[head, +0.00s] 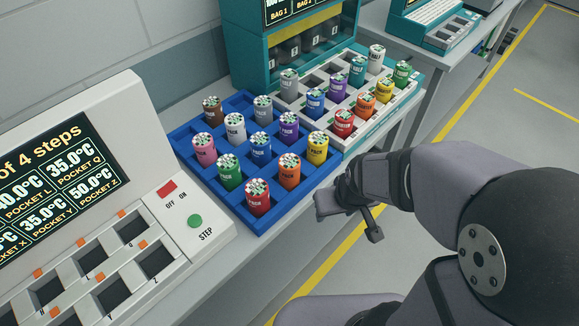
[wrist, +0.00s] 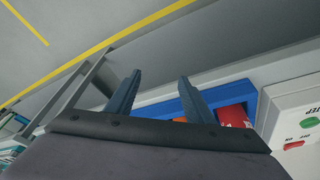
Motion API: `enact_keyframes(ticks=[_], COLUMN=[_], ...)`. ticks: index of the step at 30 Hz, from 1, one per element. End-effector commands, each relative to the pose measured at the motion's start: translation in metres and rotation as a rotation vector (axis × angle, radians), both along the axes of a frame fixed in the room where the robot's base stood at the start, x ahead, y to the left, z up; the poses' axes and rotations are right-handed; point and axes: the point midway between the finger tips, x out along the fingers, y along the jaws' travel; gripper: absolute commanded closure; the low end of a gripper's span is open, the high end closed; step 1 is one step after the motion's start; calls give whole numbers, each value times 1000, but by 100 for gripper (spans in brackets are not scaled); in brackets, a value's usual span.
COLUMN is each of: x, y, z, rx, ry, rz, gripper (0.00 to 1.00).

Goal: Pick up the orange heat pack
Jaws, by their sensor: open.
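The orange heat pack (head: 289,171) is an upright orange cylinder with a speckled top and a "PACK" label. It sits in the right front part of the blue tray (head: 262,229), between the red and yellow packs. My gripper (head: 347,216) is open and empty to the right of the tray, beyond the bench edge and apart from the pack. In the wrist view, the open fingers (wrist: 158,78) point towards the floor strip, and a sliver of orange (wrist: 180,119) shows low beside the right finger, mostly hidden.
Red (head: 257,198) and yellow (head: 317,149) packs stand close beside it, with several other packs in the tray. A white tray (head: 409,96) behind holds similar containers, including another orange one (head: 366,105). A step panel (head: 195,221) stands left. Floor space is open right of the bench.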

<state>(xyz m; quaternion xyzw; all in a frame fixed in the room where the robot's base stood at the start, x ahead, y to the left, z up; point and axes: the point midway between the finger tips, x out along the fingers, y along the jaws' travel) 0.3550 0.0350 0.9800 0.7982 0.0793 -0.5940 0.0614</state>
Motion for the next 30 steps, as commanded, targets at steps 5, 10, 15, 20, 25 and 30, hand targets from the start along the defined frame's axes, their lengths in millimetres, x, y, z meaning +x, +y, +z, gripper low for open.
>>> enact_keyframes(ticks=[5, 10, 15, 20, 25, 30], x=[59, 101, 130, 148, 154, 152], y=[36, 63, 85, 102, 98, 98], z=[48, 93, 142, 192, 160, 128], rx=[-12, -51, -113, -190, -167, -107], ry=[-266, -500, -714, -905, -914, -925], rz=[161, 272, 353, 410, 362, 312], gripper=[52, 52, 52, 52, 52, 52])
